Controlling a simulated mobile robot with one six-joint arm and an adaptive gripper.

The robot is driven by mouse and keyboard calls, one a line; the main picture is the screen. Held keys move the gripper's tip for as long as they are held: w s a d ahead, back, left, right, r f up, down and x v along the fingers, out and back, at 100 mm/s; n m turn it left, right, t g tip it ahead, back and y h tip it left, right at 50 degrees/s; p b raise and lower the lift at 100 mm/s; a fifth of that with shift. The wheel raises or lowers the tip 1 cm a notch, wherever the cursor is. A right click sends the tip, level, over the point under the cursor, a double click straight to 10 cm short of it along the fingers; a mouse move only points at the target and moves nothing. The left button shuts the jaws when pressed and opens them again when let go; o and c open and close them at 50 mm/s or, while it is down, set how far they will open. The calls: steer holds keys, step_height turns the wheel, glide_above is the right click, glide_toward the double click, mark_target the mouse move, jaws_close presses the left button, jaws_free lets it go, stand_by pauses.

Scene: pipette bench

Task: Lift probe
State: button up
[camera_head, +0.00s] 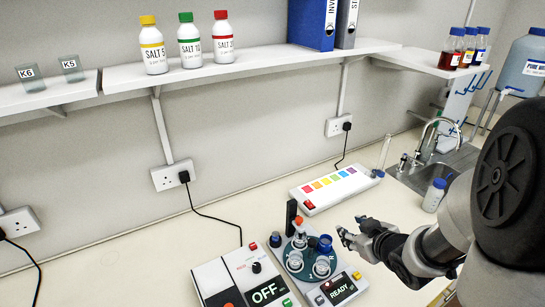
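A round teal carousel (309,257) on a bench device holds several clear glass vessels and a blue-capped one. A black upright post (291,214) stands at its back left with an orange-red piece (298,221) beside it. This may be the probe and its holder, but at this size I cannot tell for sure. My gripper (349,226) is to the right of the carousel, pointing left, apart from the post. Its two fingertips show apart, with nothing seen between them. The device's front display (338,289) reads READY.
A box with a display reading OFF (264,293) sits left of the carousel. A white strip with coloured squares (335,186) lies behind. A blue-capped bottle (434,195) stands near the sink (447,172). The bench left of the boxes is clear.

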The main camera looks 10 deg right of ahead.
step_height(320, 180, down, 3)
steer(key=a+t+y, duration=0.1)
steer(key=a+y, duration=0.1)
steer(key=y, duration=0.2)
steer(key=b, duration=0.2)
glide_toward(299, 218)
steer(key=shift+n+t+y, duration=0.3)
steer(key=shift+t+y, duration=0.1)
steer(key=x, duration=0.4)
steer(key=f+x, duration=0.1)
steer(key=x, duration=0.2)
steer(key=shift+w+d+f, duration=0.1)
steer(key=shift+w+f, duration=0.1)
jaws_close()
steer(key=shift+r, duration=0.1)
